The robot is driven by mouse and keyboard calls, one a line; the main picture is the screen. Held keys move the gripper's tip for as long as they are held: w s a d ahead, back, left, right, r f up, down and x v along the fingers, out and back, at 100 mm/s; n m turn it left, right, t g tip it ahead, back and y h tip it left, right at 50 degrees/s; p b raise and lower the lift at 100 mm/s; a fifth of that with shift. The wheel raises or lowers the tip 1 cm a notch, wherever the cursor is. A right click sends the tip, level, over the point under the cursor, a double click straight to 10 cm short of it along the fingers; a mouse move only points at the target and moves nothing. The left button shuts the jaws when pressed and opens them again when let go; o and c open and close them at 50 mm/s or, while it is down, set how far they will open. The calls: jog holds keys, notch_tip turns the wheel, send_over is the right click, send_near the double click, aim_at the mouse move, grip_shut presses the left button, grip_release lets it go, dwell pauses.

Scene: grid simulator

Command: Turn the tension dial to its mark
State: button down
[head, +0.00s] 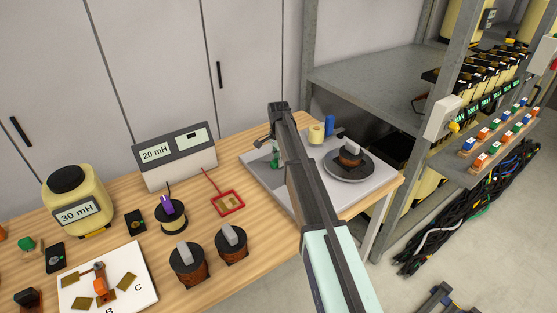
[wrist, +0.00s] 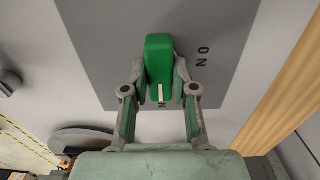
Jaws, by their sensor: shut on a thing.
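The tension dial, a green elongated knob (wrist: 160,56) with a white line at its near end, sits on a dark grey plate (wrist: 220,85) in the wrist view. Dark letters are printed on the plate to the right of the knob and just below its white line, where they are partly covered. My gripper (wrist: 162,80) has one finger on each side of the knob and is shut on it. In the head view the green knob (head: 275,159) is small and my gripper (head: 268,141) is at it, partly hidden by my arm. I cannot make out a separate target mark.
The dial belongs to a pale grey machine base (head: 358,194) on the wooden table (head: 270,232), with a dark turntable (head: 363,171) holding a copper coil. Copper coils, a red frame (head: 228,203) and a 20 mH box (head: 174,154) stand left. A metal shelf (head: 370,85) rises behind.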

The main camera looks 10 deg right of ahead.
dwell(0.3)
jog(key=c, duration=0.9)
grip_release()
jog(key=shift+r, duration=0.1)
notch_tip(320, 180, up, 12)
jog(key=shift+f, duration=0.1)
